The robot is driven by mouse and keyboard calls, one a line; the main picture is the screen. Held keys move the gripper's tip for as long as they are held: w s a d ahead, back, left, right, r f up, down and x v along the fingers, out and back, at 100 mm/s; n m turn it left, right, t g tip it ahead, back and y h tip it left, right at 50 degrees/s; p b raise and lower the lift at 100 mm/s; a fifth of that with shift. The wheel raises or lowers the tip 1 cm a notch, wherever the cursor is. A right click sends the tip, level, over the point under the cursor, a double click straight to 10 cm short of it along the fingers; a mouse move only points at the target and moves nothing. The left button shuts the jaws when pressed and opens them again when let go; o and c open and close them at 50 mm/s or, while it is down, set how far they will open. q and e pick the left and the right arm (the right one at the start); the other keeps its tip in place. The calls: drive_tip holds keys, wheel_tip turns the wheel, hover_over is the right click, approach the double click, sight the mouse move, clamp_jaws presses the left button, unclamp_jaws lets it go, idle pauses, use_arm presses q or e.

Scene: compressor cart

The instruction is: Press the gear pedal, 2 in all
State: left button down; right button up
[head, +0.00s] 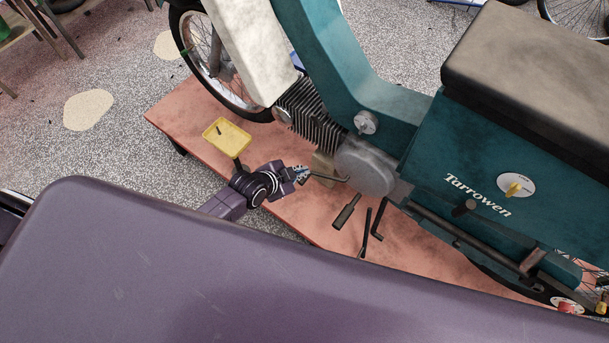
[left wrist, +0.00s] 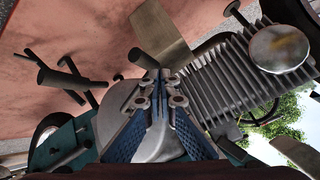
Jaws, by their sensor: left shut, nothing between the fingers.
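The gear pedal (head: 328,179) appears to be the thin lever running left from the round grey engine cover (head: 366,168) of the teal moped. My left gripper (head: 302,174) is at the lever's outer end, with its fingers shut and empty. In the left wrist view, the shut fingertips (left wrist: 160,78) lie just below the lever's dark end (left wrist: 143,59). I cannot tell whether they touch it. The fingers hide part of the engine cover (left wrist: 112,115) and the rest of the lever. My right gripper is not in view.
The moped stands on a low reddish platform (head: 195,130). A dark foot pedal (head: 346,212) and bent levers (head: 378,219) stick out right of the gripper. Finned engine cylinder (head: 312,118) is behind it. A yellow tray (head: 227,138) is at the left. A purple surface fills the foreground.

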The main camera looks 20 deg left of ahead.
use_arm(q)
drive_tip(key=shift+s+d+f+b, duration=0.15)
drive_tip(key=shift+f+b, duration=0.4)
drive_tip(key=shift+f, duration=0.3)
drive_tip(key=shift+s+d+f+b, duration=0.1)
drive_tip(key=shift+f+b, duration=0.4)
drive_tip(key=shift+f, duration=0.3)
idle(1.7)
drive_tip(key=shift+r, duration=0.1)
drive_tip(key=shift+w+a+r+p, duration=0.15)
drive_tip(key=shift+a+r+p, duration=0.05)
drive_tip(key=shift+r+p, duration=0.7)
drive_tip(key=shift+w+a+r+p, duration=0.1)
drive_tip(key=shift+a+r+p, duration=0.05)
drive_tip(key=shift+r+p, duration=0.75)
drive_tip(key=r+p, duration=0.4)
drive_tip(key=r, duration=0.1)
drive_tip(key=shift+w+a+p, duration=0.15)
drive_tip(key=shift+a+p, duration=0.15)
drive_tip(key=shift+a, duration=0.1)
idle(0.9)
